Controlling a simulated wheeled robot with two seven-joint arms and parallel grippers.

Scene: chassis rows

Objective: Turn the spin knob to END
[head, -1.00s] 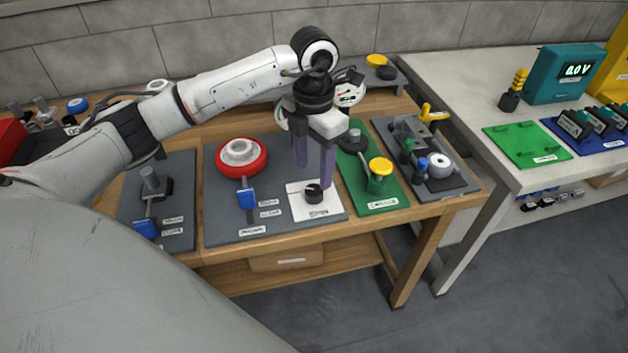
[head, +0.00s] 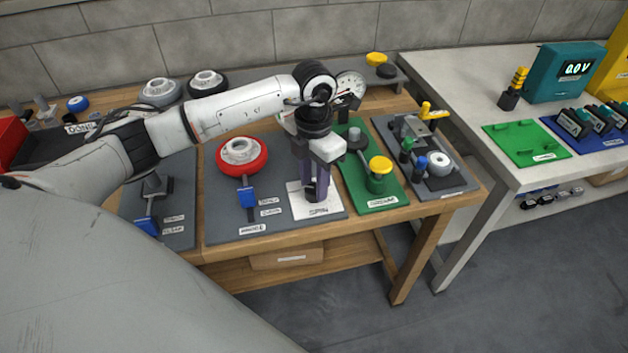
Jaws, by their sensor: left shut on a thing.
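The black spin knob (head: 311,190) stands on a white square plate (head: 332,207) marked SPIN, at the right front corner of a grey board. My left gripper (head: 316,192) points down over it, with its purple-grey fingers shut on the knob from both sides. The fingers hide most of the knob, so its pointer and setting cannot be read. No END mark can be made out. My right gripper is not in view.
A red wheel (head: 242,155) and a blue-handled lever (head: 247,197) are left of the knob. A green board (head: 390,201) with a yellow-topped knob (head: 380,168) lies close on the right. A gauge (head: 350,86) stands behind the gripper.

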